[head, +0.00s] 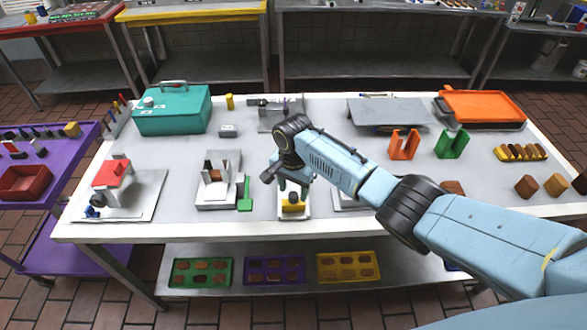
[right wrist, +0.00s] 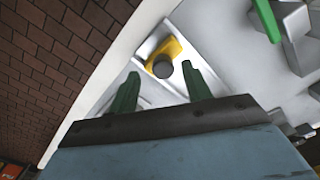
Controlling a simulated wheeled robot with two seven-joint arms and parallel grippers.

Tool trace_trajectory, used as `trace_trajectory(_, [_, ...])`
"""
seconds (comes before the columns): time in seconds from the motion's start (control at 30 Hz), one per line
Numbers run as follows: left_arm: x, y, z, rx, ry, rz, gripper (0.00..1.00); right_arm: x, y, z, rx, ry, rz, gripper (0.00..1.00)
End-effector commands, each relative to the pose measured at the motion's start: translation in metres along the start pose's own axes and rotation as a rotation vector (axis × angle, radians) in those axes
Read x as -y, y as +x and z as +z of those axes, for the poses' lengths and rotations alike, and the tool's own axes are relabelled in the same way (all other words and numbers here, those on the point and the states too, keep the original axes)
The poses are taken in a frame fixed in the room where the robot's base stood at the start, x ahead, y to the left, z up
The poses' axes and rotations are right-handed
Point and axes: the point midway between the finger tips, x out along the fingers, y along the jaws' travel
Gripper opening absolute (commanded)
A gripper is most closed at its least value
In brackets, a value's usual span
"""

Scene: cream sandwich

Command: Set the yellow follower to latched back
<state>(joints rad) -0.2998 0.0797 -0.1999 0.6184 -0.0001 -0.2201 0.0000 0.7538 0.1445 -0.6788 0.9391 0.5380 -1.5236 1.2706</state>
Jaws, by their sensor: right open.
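The yellow follower (head: 293,208) sits in a pale tray-like fixture near the table's front edge, below my right gripper (head: 294,190). In the right wrist view the yellow follower (right wrist: 173,48) has a round dark grey knob (right wrist: 163,66) on top. The two green fingers of my right gripper (right wrist: 160,90) stand apart, one on either side of the knob's line, with nothing between them. I cannot tell how far above the knob they are. Whether the follower is latched cannot be told. My left gripper does not show.
A white fixture with a green handle (head: 245,194) stands just left. A fixture with a red block (head: 112,173) is at the far left. The table's front edge is close.

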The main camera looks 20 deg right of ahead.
Motion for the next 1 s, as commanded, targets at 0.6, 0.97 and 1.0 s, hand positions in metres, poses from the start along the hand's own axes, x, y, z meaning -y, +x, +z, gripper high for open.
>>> trace_trajectory(0.6, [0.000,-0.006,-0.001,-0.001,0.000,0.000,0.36,0.000,-0.107,0.000,0.001,0.001,0.001,0.49])
trace_trajectory(0.97, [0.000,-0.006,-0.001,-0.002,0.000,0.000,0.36,-0.001,-0.109,0.000,0.002,0.001,0.001,0.49])
trace_trajectory(1.0, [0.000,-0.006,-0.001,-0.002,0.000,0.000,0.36,-0.001,-0.109,0.000,0.002,0.001,0.001,0.49])
